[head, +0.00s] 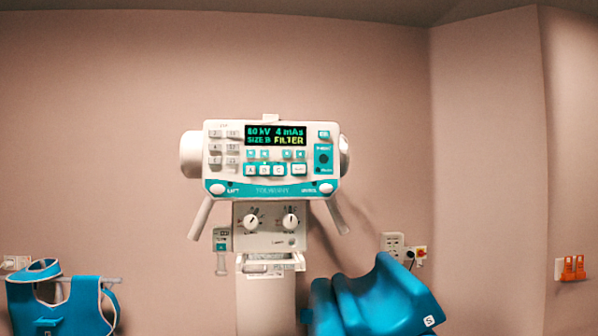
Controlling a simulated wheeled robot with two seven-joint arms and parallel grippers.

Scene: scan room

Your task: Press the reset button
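A white and teal control panel (271,160) of an x-ray unit faces me in the middle of the head view. Its display (275,135) reads 80 kV, 4 mAs, SIZE B and FILTER. Several small buttons sit left of the display and below it, with A, B and C keys (264,170) in the lower row. A teal section with a dark round control (323,158) is at the right. The labels are too small to tell which button is reset. Neither of my grippers is in view.
Two knobs (271,222) sit on the housing below the panel, above a white column (265,305). Angled handles flank it. A blue apron (62,300) hangs at left; a blue draped item (378,300) is at lower right. Wall sockets (394,244) are behind.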

